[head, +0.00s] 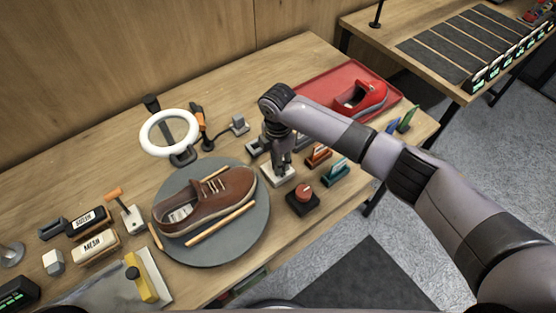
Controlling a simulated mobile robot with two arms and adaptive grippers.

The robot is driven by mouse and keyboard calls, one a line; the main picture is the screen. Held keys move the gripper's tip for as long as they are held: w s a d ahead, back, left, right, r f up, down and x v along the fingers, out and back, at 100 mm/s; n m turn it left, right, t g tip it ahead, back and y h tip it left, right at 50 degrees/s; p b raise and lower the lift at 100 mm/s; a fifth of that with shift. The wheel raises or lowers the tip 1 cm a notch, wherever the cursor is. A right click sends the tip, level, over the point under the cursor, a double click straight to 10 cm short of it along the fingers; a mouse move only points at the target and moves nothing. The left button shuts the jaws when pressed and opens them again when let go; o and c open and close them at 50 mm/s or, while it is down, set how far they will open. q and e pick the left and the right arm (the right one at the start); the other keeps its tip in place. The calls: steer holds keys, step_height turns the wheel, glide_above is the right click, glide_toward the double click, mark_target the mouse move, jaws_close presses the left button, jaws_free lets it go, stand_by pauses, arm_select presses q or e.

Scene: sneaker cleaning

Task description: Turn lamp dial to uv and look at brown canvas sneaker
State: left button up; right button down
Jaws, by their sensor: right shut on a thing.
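The brown sneaker (205,203) lies on its sole on a round grey turntable (247,233), with thin wooden sticks beside it. A white ring lamp (145,143) stands behind it. My right gripper (281,172) points down at a small pale box (279,180) right of the turntable. It is shut on the lamp dial on top of that box. The fingers hide the dial, so its setting cannot be read. My left gripper is not in view.
A black box with a red knob (303,192) stands just right of the pale box. Small orange (318,155) and green (335,173) holders stand close by. Labelled brushes (95,245) lie at left.

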steer(key=n, duration=0.5)
steer(key=shift+w+b, duration=0.1)
steer(key=shift+b, duration=0.3)
stand_by(0.4)
steer(key=c, duration=1.3)
jaws_free()
steer(key=shift+r, duration=0.1)
step_height(320, 180, up, 12)
steer(key=shift+a, duration=0.1)
